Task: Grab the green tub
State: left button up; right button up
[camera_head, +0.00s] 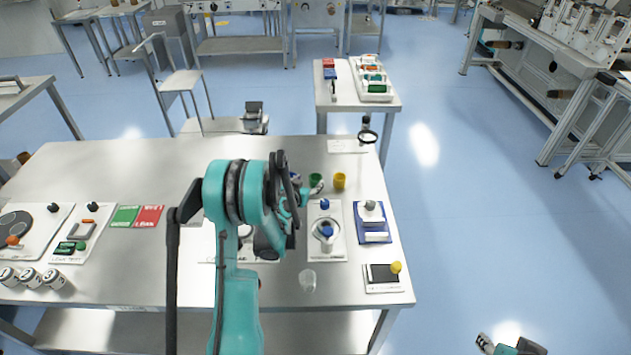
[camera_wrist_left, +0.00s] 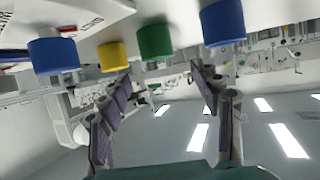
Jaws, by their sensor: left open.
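The green tub (camera_head: 315,180) stands on the steel table, just left of a yellow tub (camera_head: 340,181), partly hidden by my left arm in the head view. My left gripper (camera_head: 299,192) is close by on its left, also partly hidden by my arm. In the left wrist view, which looks upside down, the green tub (camera_wrist_left: 155,40) appears beyond the open fingertips (camera_wrist_left: 161,74), roughly between them in the picture. The gripper is empty and apart from the tub. Part of my right arm's end (camera_head: 510,346) shows at the bottom right edge; its fingers are not clear.
In the left wrist view, blue tubs (camera_wrist_left: 222,23) and (camera_wrist_left: 53,55) flank the green and yellow (camera_wrist_left: 112,56) ones.

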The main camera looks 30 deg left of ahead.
aim_at(318, 175)
pick_arm(q)
jog(key=shift+w+a+f, duration=0.2)
jog(key=shift+w+f, duration=0.05)
jog(key=shift+f, duration=0.05)
jog(key=b+x, duration=0.1)
jog(key=x, duration=0.3)
jog(key=b+x, duration=0.1)
jog(key=x, duration=0.1)
jog(key=shift+w+d+f+b, duration=0.25)
jog(key=shift+w+b, duration=0.05)
jog(key=shift+w, duration=0.35)
jog(key=shift+c, duration=0.3)
jog(key=c, duration=1)
